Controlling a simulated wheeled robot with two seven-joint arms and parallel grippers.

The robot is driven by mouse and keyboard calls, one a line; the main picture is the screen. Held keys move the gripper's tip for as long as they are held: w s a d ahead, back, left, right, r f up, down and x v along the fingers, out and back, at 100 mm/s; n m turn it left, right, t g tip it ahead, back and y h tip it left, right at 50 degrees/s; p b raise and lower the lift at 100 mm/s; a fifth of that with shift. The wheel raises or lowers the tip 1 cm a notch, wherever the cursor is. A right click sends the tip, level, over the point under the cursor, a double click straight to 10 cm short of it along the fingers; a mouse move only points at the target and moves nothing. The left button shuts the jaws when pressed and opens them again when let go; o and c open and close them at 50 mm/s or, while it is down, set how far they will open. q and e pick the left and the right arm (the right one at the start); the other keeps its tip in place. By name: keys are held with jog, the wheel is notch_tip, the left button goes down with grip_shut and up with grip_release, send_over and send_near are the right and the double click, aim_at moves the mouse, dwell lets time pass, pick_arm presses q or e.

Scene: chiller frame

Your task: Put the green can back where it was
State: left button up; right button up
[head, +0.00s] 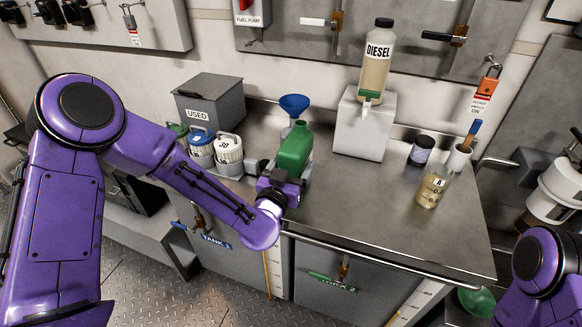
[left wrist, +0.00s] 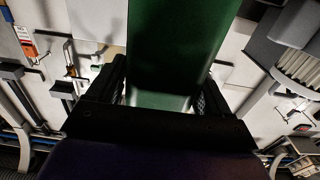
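The green can (head: 295,148), with a narrow neck at its top, is held over the left part of the steel counter, tilted a little. My left gripper (head: 290,180) is shut on its lower part. In the left wrist view the green can (left wrist: 172,45) fills the space between the two dark fingers (left wrist: 162,92). Its bottom is hidden by the gripper, so I cannot tell whether it touches the counter. My right arm shows only at the lower right edge of the head view; its gripper is out of view.
White filters (head: 229,150) stand left of the can, before a grey USED bin (head: 210,100). A blue funnel (head: 294,104) is close behind it. A white block (head: 361,128) bears the DIESEL bottle (head: 377,62). A jar (head: 421,150) and beaker (head: 432,187) stand right. The counter's middle is clear.

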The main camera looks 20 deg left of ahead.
pick_arm(q)
jog(key=shift+o, duration=0.5)
jog(key=shift+r, duration=0.15)
jog(key=s+p, duration=0.5)
jog(key=s, duration=0.7)
jog(key=shift+a, duration=0.2)
jog(key=s+a+f+n+g+y, duration=0.1)
jog(key=s+a+f+g, duration=0.15)
jog(key=f, duration=0.55)
jog(key=s+a+f+n+g, duration=0.1)
jog(key=s+a+f+g, duration=0.1)
jog(key=s+f+g, duration=0.35)
jog(key=s+a+f+n+g+y, duration=0.1)
jog(key=s+a+f+n+g, duration=0.1)
jog(key=s+f, duration=0.4)
jog(key=s+a+f+n+g+y, duration=0.2)
jog(key=s+a+f, duration=0.4)
jog(key=s, duration=0.3)
jog(key=f+n+g, duration=0.1)
jog(key=g, duration=0.1)
jog(key=shift+s+f+g, duration=0.2)
jog(key=shift+s+g, duration=0.1)
jog(key=shift+g, duration=0.1)
